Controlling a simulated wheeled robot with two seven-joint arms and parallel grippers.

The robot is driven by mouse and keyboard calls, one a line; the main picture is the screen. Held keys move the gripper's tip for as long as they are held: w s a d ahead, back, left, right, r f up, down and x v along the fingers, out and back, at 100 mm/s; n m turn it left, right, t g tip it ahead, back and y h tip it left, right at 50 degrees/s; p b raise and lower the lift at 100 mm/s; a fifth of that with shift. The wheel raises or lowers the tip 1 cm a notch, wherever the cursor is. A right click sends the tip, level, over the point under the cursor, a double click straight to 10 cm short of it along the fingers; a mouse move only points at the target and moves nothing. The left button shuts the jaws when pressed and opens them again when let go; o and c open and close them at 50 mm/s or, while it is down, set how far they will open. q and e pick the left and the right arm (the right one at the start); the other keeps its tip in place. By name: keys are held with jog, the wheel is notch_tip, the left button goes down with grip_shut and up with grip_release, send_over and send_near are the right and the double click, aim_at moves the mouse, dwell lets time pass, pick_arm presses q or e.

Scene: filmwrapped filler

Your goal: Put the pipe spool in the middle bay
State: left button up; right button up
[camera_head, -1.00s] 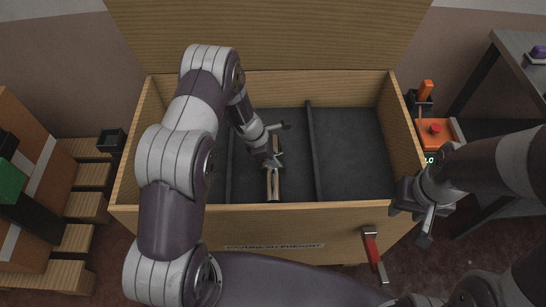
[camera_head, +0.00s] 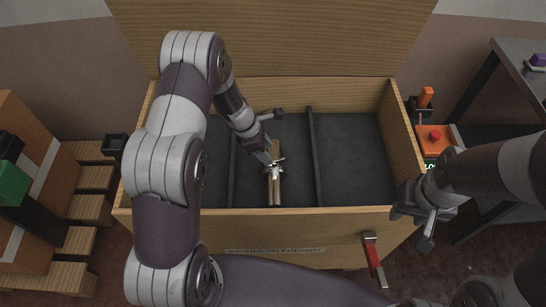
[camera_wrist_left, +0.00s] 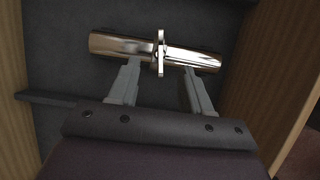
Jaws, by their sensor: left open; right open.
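The metallic pipe spool (camera_head: 275,190), a shiny tube with a flange near its middle, lies on the dark floor of the middle bay (camera_head: 296,190) between two dividers. In the left wrist view the spool (camera_wrist_left: 112,44) lies across the top, just beyond the fingertips. My left gripper (camera_head: 270,160) is open above the spool's far part and holds nothing; in its wrist view the two fingers (camera_wrist_left: 160,68) stand apart. I cannot tell whether they touch the spool. My right gripper (camera_head: 412,225) is open and empty, outside the crate's front right corner.
The wooden crate (camera_head: 200,225) has its lid (camera_head: 270,35) raised at the back and a red-handled latch (camera_head: 371,255) in front. The right bay (camera_head: 352,160) is empty. An orange device (camera_head: 435,138) stands at right, beside a grey table (camera_head: 520,65). Pallet slats (camera_head: 88,205) are at left.

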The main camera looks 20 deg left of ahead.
pick_arm(q)
jog(key=s+a+r+m+y, duration=0.1)
jog(key=s+r+m+y, duration=0.3)
jog(key=s+r+m, duration=1.3)
jog(key=s+m, duration=0.1)
jog(key=m, duration=0.3)
jog(key=shift+s+a+r, duration=0.2)
jog(key=shift+s+r, duration=0.1)
jog(key=shift+r, duration=0.1)
jog(key=shift+s, duration=0.1)
